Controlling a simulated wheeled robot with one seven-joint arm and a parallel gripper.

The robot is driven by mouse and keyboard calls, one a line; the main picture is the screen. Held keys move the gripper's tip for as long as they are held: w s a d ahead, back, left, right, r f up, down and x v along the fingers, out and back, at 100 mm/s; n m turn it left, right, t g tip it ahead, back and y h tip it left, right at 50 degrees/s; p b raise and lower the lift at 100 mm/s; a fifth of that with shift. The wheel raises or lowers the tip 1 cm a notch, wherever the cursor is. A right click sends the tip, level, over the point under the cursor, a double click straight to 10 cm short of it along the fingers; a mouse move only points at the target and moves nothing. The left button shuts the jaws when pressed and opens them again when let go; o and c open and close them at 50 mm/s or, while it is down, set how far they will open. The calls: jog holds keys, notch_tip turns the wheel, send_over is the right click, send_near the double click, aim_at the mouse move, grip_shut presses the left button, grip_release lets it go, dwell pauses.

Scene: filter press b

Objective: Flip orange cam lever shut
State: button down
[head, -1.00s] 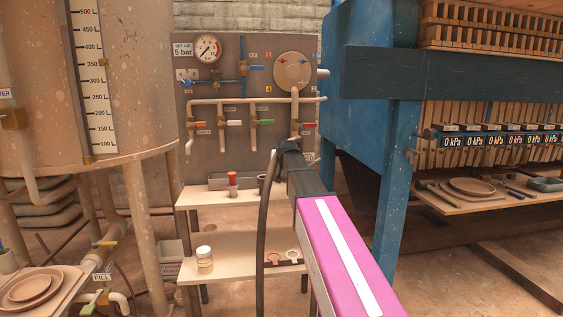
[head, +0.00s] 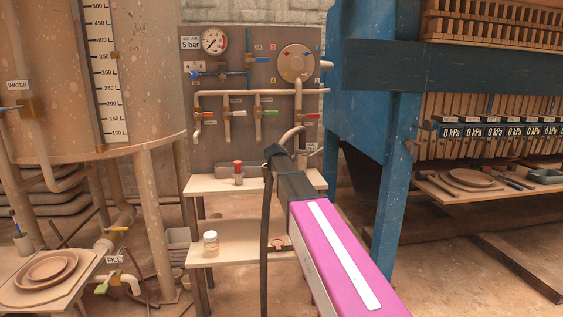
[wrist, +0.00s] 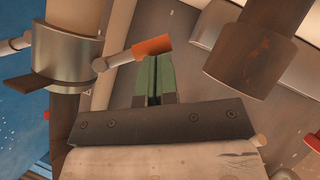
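The orange cam lever (wrist: 152,46) shows in the wrist view as a short orange grip on a pale rod. The rod runs left to a silver collar (wrist: 66,55) on a pipe. My gripper (wrist: 153,58) has its green fingers together with only a thin dark line between them, and nothing shows between them. The fingertips lie right at the lower edge of the orange grip; I cannot tell whether they touch it. In the head view my arm hides the fingers and the lever.
A dark cylindrical fitting (wrist: 258,50) hangs close right of the fingers in the wrist view. The valve panel (head: 230,145) stands behind a shelf with a red-topped object (head: 238,170). A blue press frame (head: 400,170) stands right, a large tank (head: 150,60) left.

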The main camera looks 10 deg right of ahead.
jog(key=shift+d+f, duration=0.1)
jog(key=shift+f, duration=0.4)
jog(key=shift+r, duration=0.25)
jog(key=shift+r, duration=0.65)
jog(key=s+a+r, duration=0.6)
jog(key=s+a, duration=0.1)
jog(key=s, duration=0.2)
